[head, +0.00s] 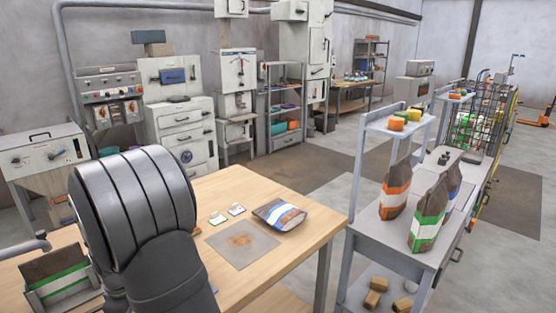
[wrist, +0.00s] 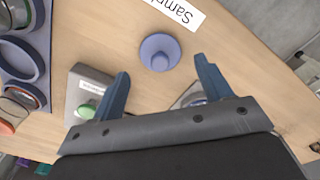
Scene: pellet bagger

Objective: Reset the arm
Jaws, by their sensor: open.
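My gripper (wrist: 162,67) shows in the wrist view with its two blue-grey fingers spread wide and nothing held between them. A round blue knobbed piece (wrist: 160,52) lies on the wooden table beyond the fingertips, apart from them as far as I can tell. In the head view my large grey arm link stands at the lower left, in front of the wooden table (head: 222,185). The gripper itself is hidden in that view.
A grey box with a green button (wrist: 88,108) is beside the left finger. A blue-grey rack with round items (wrist: 22,55) is at the left. A shelf cart with bags (head: 395,190) stands right.

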